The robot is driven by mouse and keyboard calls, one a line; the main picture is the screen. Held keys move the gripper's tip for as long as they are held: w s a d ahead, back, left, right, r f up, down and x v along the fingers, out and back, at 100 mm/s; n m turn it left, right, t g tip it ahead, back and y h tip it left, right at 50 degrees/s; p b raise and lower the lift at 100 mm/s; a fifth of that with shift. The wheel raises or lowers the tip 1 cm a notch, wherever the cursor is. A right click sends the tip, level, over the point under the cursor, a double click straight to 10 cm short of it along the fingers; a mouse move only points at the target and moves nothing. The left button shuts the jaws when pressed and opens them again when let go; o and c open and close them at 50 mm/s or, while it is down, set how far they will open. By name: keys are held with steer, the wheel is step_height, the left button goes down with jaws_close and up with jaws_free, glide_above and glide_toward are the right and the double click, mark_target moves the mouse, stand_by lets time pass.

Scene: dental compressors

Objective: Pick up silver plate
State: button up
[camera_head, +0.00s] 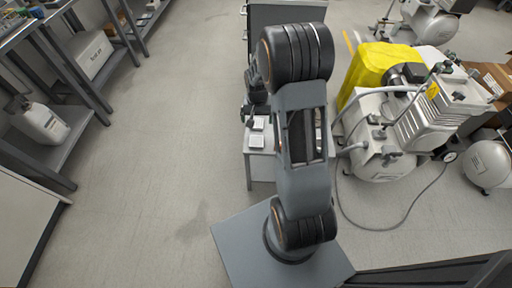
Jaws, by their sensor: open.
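My gripper (250,119) shows as a small dark shape at the left of my arm, over the back left of a small grey table (262,168). It is open, and its fingers are hard to make out. Two small pale square pieces lie on the table beside my arm: a rear one (258,123) close to my gripper and a front one (256,140). Either could be the silver plate; I cannot tell which at this size. My arm hides the middle of the tabletop.
A white compressor (380,150) with a hose stands right of the table, by a yellow cover (375,68). A grey cabinet (285,14) stands behind. Shelving with a white jug (40,124) and a white box (92,55) is at left. The floor between is clear.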

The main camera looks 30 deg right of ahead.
steer(key=b, duration=0.2)
glide_above(256, 140)
steer(key=f, duration=0.8)
steer(key=shift+d+f, duration=0.2)
steer(key=shift+f, duration=0.05)
steer(key=shift+a+f+b, duration=0.15)
steer(key=shift+f+b, duration=0.9)
steer(key=shift+f, duration=1.6)
steer(key=shift+c, duration=0.3)
steer(key=c, duration=1)
steer(key=shift+r, duration=0.1)
